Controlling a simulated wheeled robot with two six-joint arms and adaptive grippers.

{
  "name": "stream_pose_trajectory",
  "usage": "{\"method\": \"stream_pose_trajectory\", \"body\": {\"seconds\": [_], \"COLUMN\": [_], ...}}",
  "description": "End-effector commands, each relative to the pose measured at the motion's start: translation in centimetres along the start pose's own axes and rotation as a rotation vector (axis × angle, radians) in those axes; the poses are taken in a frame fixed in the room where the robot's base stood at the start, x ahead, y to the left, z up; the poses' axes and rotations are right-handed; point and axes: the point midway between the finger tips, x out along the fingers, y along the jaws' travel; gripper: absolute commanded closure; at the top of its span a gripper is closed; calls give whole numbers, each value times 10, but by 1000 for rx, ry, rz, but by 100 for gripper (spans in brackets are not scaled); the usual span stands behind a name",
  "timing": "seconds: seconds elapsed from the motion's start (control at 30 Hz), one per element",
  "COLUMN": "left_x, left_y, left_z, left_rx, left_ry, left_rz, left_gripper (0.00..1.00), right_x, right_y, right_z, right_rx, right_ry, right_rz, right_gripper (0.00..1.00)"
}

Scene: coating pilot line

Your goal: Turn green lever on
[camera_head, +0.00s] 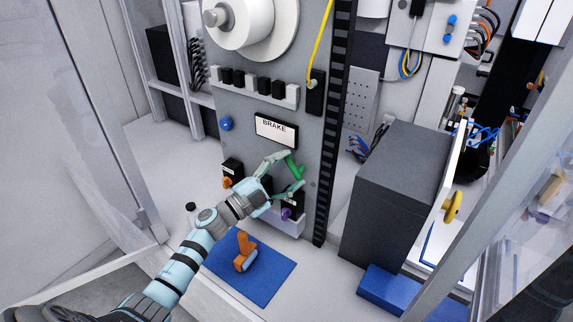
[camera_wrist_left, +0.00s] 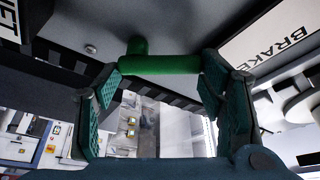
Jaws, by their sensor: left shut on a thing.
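The green lever (camera_head: 293,169) sits on the grey panel just below the white BRAKE label (camera_head: 276,130). My left gripper (camera_head: 290,172) reaches it from the lower left, with one finger above it and one below. In the left wrist view the lever's green bar (camera_wrist_left: 160,64) spans between the two fingertips of the left gripper (camera_wrist_left: 162,76), which is shut on it. Part of the lever's mount is hidden behind the fingers in the head view. My right gripper is not in view.
An orange lever (camera_head: 229,177) is left of my gripper and a purple knob (camera_head: 287,213) is just below it. A blue mat (camera_head: 277,276) with an orange object (camera_head: 244,252) lies below my arm. A dark grey box (camera_head: 390,190) stands to the right.

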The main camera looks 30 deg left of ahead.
Motion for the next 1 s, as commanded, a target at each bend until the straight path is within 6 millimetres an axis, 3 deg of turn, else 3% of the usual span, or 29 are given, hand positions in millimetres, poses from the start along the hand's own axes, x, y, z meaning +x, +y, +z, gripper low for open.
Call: {"method": "stream_pose_trajectory", "body": {"seconds": [0.23,0.77,0.8,0.9,1.0], "left_x": [1,1,1,1,1], "left_y": [-1,0,0,0,0], "left_z": [-3,-2,-2,-2,-2], "left_rx": [82,107,107,106,105], "left_ry": [1,1,1,1,1], "left_rz": [33,42,42,42,42], "left_gripper": [65,65,31,17,17], "right_x": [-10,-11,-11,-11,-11], "right_y": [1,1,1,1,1], "right_z": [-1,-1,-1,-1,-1], "right_rx": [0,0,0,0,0], "right_ry": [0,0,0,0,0], "right_rz": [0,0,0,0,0], "right_gripper": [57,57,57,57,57]}}
